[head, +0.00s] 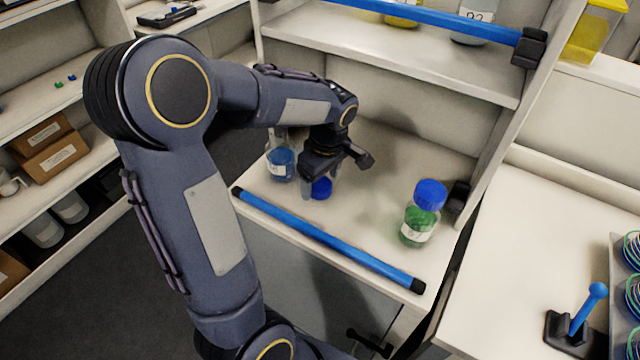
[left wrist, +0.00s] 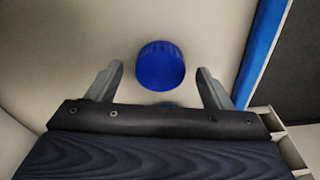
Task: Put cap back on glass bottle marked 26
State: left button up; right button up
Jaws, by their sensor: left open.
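A loose-looking blue cap (head: 321,188) is under my left gripper (head: 320,184) on the white cabinet shelf. In the left wrist view the cap (left wrist: 161,66) lies between the two spread fingertips, with a gap on each side. The left gripper is open and holds nothing. A glass bottle with blue liquid (head: 281,166) stands just left of the gripper. Its label is too small to read, and its top is partly hidden by my arm. My right gripper is not in view.
A bottle with green liquid and a blue cap (head: 418,222) stands at the right of the shelf. A blue bar handle (head: 325,238) runs along the front edge. An upper shelf (head: 400,50) is above. The shelf middle is clear.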

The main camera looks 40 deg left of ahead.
pick_arm(q)
jog(key=shift+a+f, duration=0.1)
jog(key=shift+f, duration=0.4)
jog(key=c, duration=1)
jog(key=shift+r, duration=0.1)
jog(key=shift+c, duration=0.2)
jog(key=shift+r, duration=0.5)
notch_tip(320, 180, up, 2)
jog(key=shift+r, duration=0.2)
jog(key=s+d+r+b, duration=0.1)
jog(key=s+r, duration=0.3)
jog(key=s, duration=0.3)
jog(key=s+d+r+b, duration=0.1)
jog(key=s+r, duration=0.4)
jog(key=s, duration=0.1)
jog(key=shift+s+d+r, duration=0.25)
jog(key=shift+s+d, duration=0.15)
